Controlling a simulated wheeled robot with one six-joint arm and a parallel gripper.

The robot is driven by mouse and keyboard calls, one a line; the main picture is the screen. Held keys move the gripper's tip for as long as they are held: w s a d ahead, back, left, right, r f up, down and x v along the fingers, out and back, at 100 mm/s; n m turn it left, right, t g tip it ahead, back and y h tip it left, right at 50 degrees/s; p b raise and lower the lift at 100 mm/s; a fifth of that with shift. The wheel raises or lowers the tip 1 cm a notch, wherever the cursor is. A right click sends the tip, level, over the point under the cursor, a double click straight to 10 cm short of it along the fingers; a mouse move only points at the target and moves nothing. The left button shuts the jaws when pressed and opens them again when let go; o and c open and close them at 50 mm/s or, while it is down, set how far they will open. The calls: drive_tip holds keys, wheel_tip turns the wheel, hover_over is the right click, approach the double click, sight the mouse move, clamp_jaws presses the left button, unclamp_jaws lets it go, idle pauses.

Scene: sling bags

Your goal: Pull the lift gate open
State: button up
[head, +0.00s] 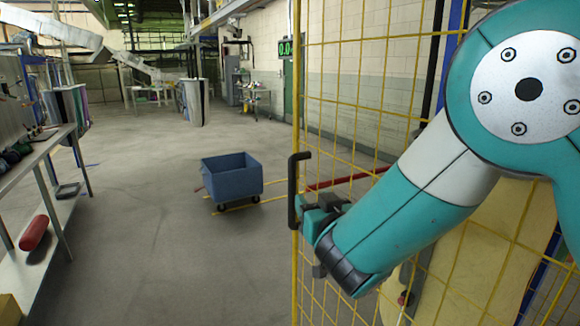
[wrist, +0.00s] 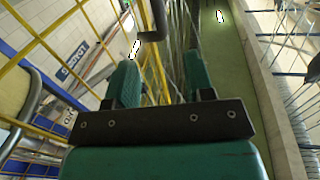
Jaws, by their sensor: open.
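The lift gate (head: 345,90) is a yellow wire-mesh panel standing upright in the right half of the head view, partly hidden behind my arm. Its black bar handle (head: 292,190) sits on the gate's left edge post. My gripper (head: 308,208) is at the handle's lower part, just to its right in the picture. In the wrist view my gripper's two green fingers (wrist: 162,75) are apart, with yellow gate edge and mesh beyond and between them. A black bent bar, likely the handle (wrist: 152,20), shows above the fingertips. I cannot tell whether the fingers touch it.
A blue wheeled bin (head: 232,178) stands on the floor left of the gate. A workbench (head: 38,160) with a red cylinder (head: 34,232) on its lower shelf lines the left side.

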sight(294, 177)
drive_tip(key=p+x, duration=0.8)
drive_tip(key=x, duration=0.7)
drive_tip(key=shift+w+d+r, duration=0.1)
drive_tip(key=shift+w, duration=0.1)
drive_tip(key=shift+w+a+p, duration=0.3)
drive_tip(key=shift+w+p, duration=0.15)
drive_tip(key=shift+w, duration=0.25)
clamp_jaws()
